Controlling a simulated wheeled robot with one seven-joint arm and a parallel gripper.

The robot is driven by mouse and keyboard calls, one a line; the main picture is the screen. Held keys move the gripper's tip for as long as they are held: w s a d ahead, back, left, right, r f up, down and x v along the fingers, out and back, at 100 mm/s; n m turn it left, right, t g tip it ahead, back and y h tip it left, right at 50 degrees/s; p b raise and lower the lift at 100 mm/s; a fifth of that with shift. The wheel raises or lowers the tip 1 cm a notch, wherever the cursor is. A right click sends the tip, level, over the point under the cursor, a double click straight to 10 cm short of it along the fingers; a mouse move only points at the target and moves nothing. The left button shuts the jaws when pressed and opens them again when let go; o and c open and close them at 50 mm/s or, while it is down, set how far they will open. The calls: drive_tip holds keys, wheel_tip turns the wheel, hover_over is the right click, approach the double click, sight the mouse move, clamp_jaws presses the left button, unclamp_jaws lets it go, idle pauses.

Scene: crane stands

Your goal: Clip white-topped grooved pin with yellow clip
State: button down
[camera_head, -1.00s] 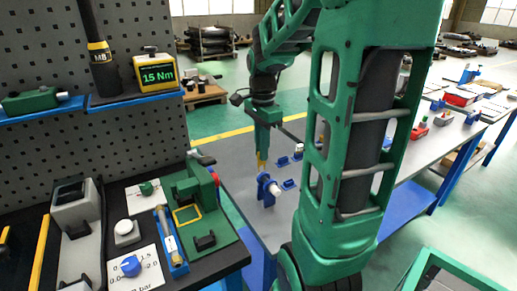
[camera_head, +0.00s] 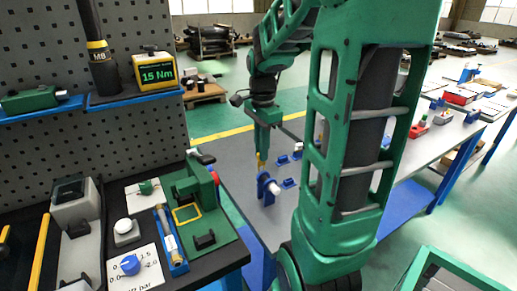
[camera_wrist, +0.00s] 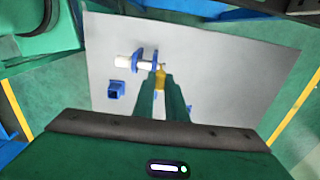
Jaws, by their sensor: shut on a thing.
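My gripper (camera_wrist: 161,92) is shut on the yellow clip (camera_wrist: 161,76), which sticks out past the fingertips. The clip also shows in the head view (camera_head: 261,160), low over the grey table beside the top of a blue stand (camera_head: 264,187). A white-topped pin (camera_head: 274,187) lies level in that stand. In the wrist view the pin (camera_wrist: 124,61) passes through the blue stand (camera_wrist: 137,57), and the clip is close to the pin's right end. I cannot tell whether clip and pin touch. The pin's groove is too small to make out.
Other small blue stands (camera_head: 289,183) are on the grey table (camera_head: 240,185), one left of the clip in the wrist view (camera_wrist: 116,89). A black bench with a green fixture (camera_head: 195,195) stands at the front left. My own arm hides part of the table.

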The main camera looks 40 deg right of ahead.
drive_tip(key=shift+f, duration=1.5)
drive_tip(key=c, duration=1.7)
unclamp_jaws()
drive_tip(key=shift+r, duration=0.1)
drive_tip(key=shift+r, duration=2.45)
wheel_tip(320, 180, up, 11)
drive_tip(key=shift+f, duration=0.15)
drive_tip(key=s+a+f+n, duration=0.2)
drive_tip(key=s+f+n, duration=0.2)
drive_tip(key=s, duration=0.1)
drive_tip(key=s+a+f+n, duration=0.3)
drive_tip(key=s+f+n, duration=0.2)
drive_tip(key=s, duration=0.1)
drive_tip(key=s+a+f+n, duration=0.2)
drive_tip(key=s+f+n, duration=0.3)
drive_tip(key=s, duration=0.1)
drive_tip(key=shift+a, duration=0.2)
